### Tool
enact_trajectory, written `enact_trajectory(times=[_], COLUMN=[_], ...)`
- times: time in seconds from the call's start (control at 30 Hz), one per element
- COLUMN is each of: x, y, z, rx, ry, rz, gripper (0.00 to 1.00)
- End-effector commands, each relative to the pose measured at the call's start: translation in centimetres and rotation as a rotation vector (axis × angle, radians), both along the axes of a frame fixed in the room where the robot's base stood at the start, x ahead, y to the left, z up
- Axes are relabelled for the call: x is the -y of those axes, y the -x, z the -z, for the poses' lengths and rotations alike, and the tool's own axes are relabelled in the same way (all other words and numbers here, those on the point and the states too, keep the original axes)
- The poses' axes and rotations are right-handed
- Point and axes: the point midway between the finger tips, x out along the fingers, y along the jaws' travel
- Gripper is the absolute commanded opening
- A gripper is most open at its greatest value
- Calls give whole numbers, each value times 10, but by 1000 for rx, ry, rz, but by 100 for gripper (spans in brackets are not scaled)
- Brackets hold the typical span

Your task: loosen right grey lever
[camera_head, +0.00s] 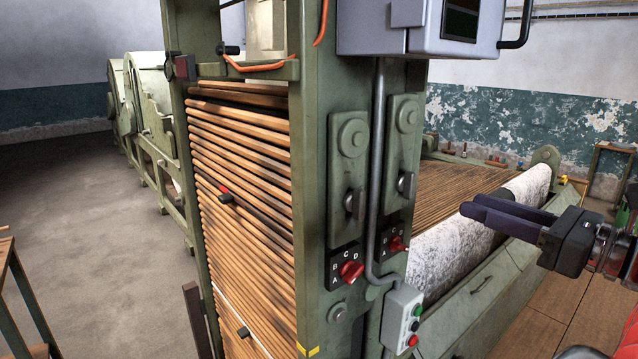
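The right grey lever (404,184) sits low on the right green plate of the machine's post and hangs roughly upright. A second grey lever (354,204) is on the left plate, beyond a vertical grey pipe. My gripper (470,204) reaches in from the right with its dark fingers pointing left. It is in front of the pale roller and to the right of the right lever, apart from it. Its two fingers show as separate and appear open, with nothing between them.
Red selector knobs (351,271) sit below the levers. A push-button box (402,318) hangs on the pipe (377,170). A grey cabinet (420,28) overhangs the plates. The pale roller (450,252) and green trough (487,290) lie at right. Wooden slats (240,180) fill the left side.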

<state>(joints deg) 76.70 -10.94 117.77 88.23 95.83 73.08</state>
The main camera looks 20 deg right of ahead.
Motion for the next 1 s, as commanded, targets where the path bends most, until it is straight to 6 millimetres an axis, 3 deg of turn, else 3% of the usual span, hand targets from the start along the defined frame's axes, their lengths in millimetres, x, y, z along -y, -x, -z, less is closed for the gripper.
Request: enact_trajectory(times=[1.0], x=[-36], y=[-104], z=[0], rx=[0], ry=[0], rz=[1], gripper=[29])
